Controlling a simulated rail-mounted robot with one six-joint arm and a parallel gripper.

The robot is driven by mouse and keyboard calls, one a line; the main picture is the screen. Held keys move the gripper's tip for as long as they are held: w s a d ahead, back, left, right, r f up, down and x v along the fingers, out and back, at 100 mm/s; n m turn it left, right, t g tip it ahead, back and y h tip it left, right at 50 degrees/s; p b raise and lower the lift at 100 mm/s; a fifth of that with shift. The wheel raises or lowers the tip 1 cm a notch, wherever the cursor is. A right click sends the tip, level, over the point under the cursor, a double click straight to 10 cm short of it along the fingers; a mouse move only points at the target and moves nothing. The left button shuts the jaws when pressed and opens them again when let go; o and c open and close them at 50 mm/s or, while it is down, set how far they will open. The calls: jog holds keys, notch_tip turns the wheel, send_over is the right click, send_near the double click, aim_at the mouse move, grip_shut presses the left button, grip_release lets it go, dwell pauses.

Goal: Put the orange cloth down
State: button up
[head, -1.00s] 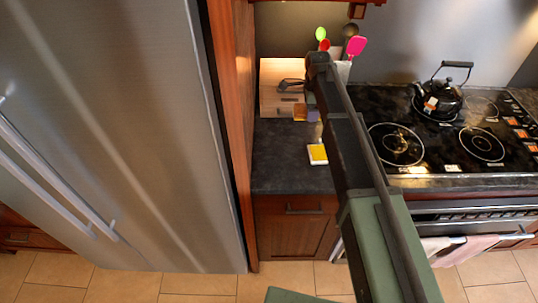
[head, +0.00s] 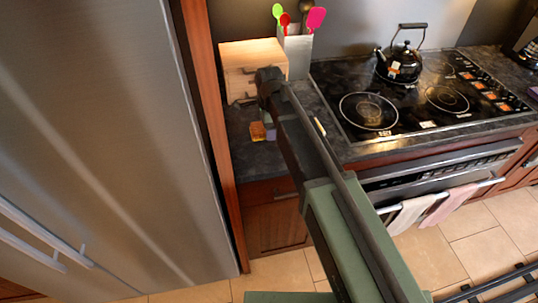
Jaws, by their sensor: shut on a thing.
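The orange cloth (head: 257,131) shows in the head view as a small orange patch over the left part of the dark counter, in front of the wooden block. My gripper (head: 264,127) is at the far end of my arm, mostly hidden by the wrist, and is shut on the cloth. A small purple patch shows right beside the cloth. I cannot tell whether the cloth touches the counter or hangs above it.
A wooden block (head: 237,53) and a holder (head: 298,50) with colourful utensils stand behind. A yellow and white item (head: 319,126) is partly hidden by my arm. A black stove (head: 410,92) with a kettle (head: 404,63) is right, a steel fridge (head: 90,130) left. Bare counter (head: 260,165) lies in front.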

aim_at(269, 144)
notch_tip(269, 144, down, 6)
jog(key=b, duration=0.4)
jog(key=shift+r, duration=0.25)
jog(key=shift+f, duration=0.15)
jog(key=o, duration=1)
jog(key=shift+o, duration=0.2)
notch_tip(269, 144, up, 13)
jog(key=p, duration=1.2)
jog(key=shift+f, duration=0.3)
